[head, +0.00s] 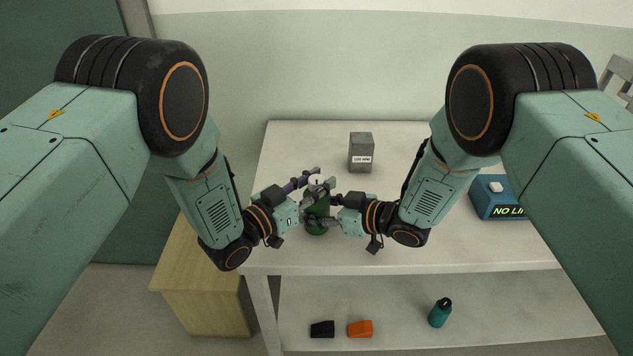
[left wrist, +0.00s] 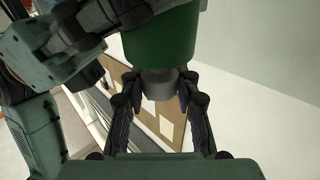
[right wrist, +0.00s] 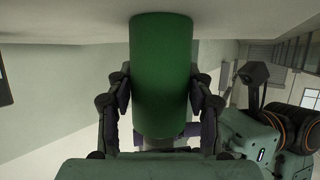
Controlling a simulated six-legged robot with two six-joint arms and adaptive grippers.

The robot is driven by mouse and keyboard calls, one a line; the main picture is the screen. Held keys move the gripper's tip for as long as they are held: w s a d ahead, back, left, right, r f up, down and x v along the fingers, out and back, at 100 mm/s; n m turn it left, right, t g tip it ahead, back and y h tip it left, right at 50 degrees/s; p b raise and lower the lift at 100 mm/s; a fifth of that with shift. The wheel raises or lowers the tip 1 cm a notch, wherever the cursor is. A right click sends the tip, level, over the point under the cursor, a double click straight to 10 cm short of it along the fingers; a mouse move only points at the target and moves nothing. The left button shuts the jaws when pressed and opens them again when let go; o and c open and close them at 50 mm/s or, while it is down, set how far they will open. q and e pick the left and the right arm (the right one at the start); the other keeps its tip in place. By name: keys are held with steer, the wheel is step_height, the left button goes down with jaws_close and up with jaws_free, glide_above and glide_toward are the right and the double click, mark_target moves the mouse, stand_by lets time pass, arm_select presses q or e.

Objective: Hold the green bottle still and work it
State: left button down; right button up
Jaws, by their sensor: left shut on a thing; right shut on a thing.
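The green bottle (head: 317,229) stands upright on the white table, near its front left part. My right gripper (head: 318,214) is shut on the bottle's body from the right. In the right wrist view the green body (right wrist: 161,70) sits between both fingers. My left gripper (head: 317,183) is higher and shut on the pale grey cap at the top of the bottle. In the left wrist view the cap (left wrist: 158,83) lies between the fingers, with the green body (left wrist: 160,40) beyond it. In the head view the fingers hide much of the bottle's upper part.
A grey box with a white label (head: 361,152) stands behind the bottle. A blue sign box (head: 490,197) is at the right, partly behind my right arm. The shelf below holds a black block (head: 322,329), an orange block (head: 360,329) and a teal bottle (head: 440,313).

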arm_select(q)
steer(key=shift+n+t+y, duration=0.4)
steer(key=shift+y, duration=0.1)
steer(key=shift+n+t+y, duration=0.3)
steer(key=shift+y, duration=0.1)
steer(key=c, duration=1)
jaws_free()
steer(key=shift+o, duration=0.2)
steer(key=shift+s+a, duration=0.1)
steer(key=v, duration=1.1)
steer(key=shift+s+a, duration=0.2)
steer(key=shift+s, duration=0.15)
